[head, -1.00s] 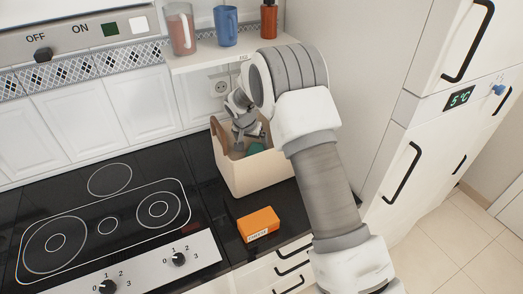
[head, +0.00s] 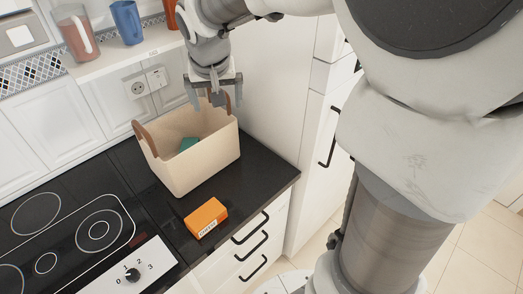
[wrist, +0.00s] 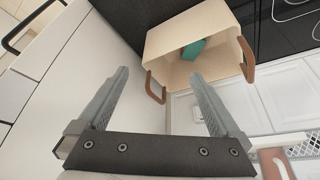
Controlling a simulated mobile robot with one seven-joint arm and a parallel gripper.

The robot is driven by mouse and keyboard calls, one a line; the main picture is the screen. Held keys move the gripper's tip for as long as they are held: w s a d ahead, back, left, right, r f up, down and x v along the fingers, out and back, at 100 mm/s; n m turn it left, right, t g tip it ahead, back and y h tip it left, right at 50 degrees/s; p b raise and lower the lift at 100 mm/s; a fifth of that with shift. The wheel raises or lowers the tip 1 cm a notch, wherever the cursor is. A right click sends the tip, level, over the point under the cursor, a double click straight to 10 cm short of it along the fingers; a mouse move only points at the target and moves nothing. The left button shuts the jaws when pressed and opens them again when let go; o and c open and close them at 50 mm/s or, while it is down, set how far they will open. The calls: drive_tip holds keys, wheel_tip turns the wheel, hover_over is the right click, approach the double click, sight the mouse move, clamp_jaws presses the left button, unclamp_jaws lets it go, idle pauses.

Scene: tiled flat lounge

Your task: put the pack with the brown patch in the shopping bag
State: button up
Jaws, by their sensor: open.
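The shopping bag (head: 205,168) is a beige open-topped bag with brown handles, standing upright on the black counter; it also shows in the wrist view (wrist: 225,30). A teal pack (head: 188,143) lies inside it, also seen in the wrist view (wrist: 194,49).
An orange labelled box (head: 206,217) lies on the counter in front of the bag. The black hob (head: 70,235) is to the left. A shelf above holds a pink jug (head: 78,33) and a blue jug (head: 127,22). A white cabinet (head: 262,90) stands right of the bag.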

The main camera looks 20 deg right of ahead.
drive_tip(key=s+d+r+n, duration=0.1)
drive_tip(key=s, duration=1)
drive_tip(key=s+d+r+n+t+y, duration=0.1)
drive_tip(key=s, duration=0.9)
drive_tip(key=shift+s+d+n, duration=0.2)
drive_tip(key=shift+s+n, duration=0.1)
drive_tip(key=shift+s, duration=0.1)
drive_tip(key=shift+d, duration=0.15)
